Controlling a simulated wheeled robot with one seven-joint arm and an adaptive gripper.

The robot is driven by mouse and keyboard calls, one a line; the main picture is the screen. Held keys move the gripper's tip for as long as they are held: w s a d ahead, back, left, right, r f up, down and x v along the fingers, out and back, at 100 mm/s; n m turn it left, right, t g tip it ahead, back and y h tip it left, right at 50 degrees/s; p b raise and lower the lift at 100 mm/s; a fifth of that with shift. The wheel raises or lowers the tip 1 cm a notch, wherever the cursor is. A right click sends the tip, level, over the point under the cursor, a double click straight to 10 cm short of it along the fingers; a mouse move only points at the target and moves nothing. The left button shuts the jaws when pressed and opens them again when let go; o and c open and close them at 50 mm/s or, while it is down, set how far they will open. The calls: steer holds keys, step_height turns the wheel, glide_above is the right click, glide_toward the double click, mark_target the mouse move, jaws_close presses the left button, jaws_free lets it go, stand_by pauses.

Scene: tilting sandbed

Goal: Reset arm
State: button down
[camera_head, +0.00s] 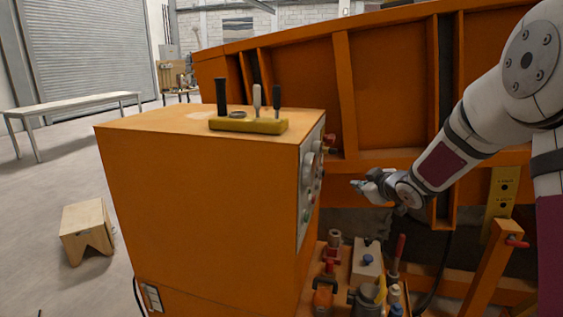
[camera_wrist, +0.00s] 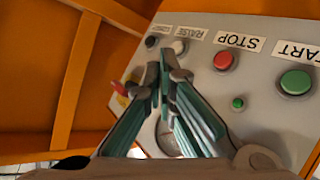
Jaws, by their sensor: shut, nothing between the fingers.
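My gripper (camera_head: 360,185) is at the end of my white arm, to the right of the orange control cabinet (camera_head: 205,200), near its side panel. In the wrist view my gripper (camera_wrist: 161,72) is shut and empty, with its fingertips together in front of the grey control panel (camera_wrist: 262,115). The panel carries a red STOP button (camera_wrist: 225,61), a green START button (camera_wrist: 295,82), a small green light (camera_wrist: 238,103) and a white button (camera_wrist: 179,46) by the RAISE label. A dark button (camera_wrist: 150,43) sits beside it. I cannot tell whether the fingertips touch the panel.
The orange sandbed frame (camera_head: 385,85) stands behind my arm. A yellow block with several levers (camera_head: 248,125) is on top of the cabinet. Tools and valves (camera_head: 368,262) crowd the low shelf at the right. A wooden stool (camera_head: 87,230) stands on open floor at the left.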

steer(key=s+d+r+m+g+h, duration=0.1)
steer(key=s+r+m+g+h, duration=0.3)
steer(key=s, duration=0.6)
steer(key=s+d+r+m+t+h, duration=0.1)
steer(key=s+r, duration=0.5)
steer(key=s, duration=0.4)
steer(key=s+a+f+m+g+y, duration=0.1)
steer(key=s+a, duration=0.1)
steer(key=s, duration=0.7)
steer(key=s+a+f+m+g, duration=0.1)
steer(key=s+a+g, duration=0.1)
steer(key=s, duration=0.7)
steer(key=s+a+f+m+g+y+p, duration=0.1)
steer(key=s+a+g, duration=0.1)
steer(key=s, duration=0.8)
steer(key=shift+a+f+m+y, duration=0.15)
steer(key=shift+a+m+y, duration=0.1)
steer(key=shift+m+y, duration=0.05)
